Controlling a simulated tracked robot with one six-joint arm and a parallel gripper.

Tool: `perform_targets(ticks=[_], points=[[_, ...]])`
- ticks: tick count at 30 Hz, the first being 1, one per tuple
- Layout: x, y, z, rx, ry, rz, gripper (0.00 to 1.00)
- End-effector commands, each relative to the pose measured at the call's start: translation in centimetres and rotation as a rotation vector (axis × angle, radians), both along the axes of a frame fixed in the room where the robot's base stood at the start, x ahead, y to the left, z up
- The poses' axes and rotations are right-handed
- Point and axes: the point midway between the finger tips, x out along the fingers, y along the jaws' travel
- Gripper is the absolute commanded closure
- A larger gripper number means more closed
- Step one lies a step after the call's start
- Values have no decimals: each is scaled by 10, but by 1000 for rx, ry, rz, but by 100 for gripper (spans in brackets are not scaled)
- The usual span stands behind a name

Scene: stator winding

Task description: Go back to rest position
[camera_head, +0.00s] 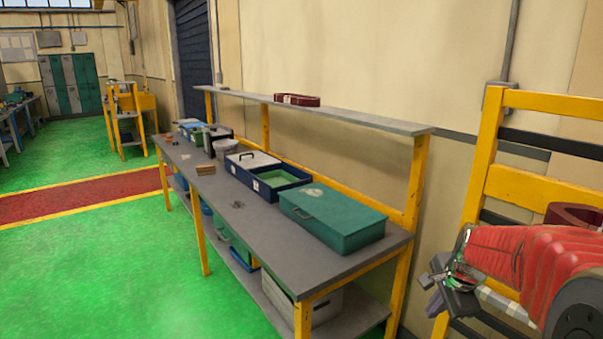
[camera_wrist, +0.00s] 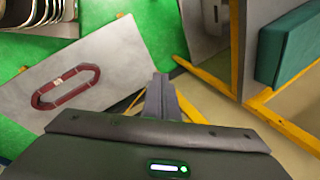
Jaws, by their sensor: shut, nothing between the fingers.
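My gripper (camera_head: 442,287) is at the right of the head view, at the end of my red-sleeved arm, in front of a yellow rack. In the wrist view my gripper (camera_wrist: 160,82) points away from the camera with its fingers together and nothing between them. It is apart from the workbench (camera_head: 238,205), to the right of its near end. Part of the gripper's body is dark and hard to make out in the head view.
A green case (camera_head: 333,218) and a blue tray (camera_head: 262,185) stand on the workbench. A yellow rack (camera_head: 545,103) is close behind my arm. In the wrist view a dark red ring (camera_wrist: 66,87) lies on a grey surface. Green floor (camera_head: 110,260) at left is clear.

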Motion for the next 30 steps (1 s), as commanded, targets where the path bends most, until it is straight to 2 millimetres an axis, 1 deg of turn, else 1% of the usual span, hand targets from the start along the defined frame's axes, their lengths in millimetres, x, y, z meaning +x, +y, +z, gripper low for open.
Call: perform_targets(ticks=[1,3,5,9,15,24,30], points=[[-10,8,3,-29,7,75,100],[-24,18,6,-71,20,188,100],[-37,26,9,-108,29,284,100],[-69,46,16,-193,49,515,100],[-114,72,24,-302,67,813,100],[-174,102,32,-440,71,1150,100],[-208,118,36,-512,55,1281,100]])
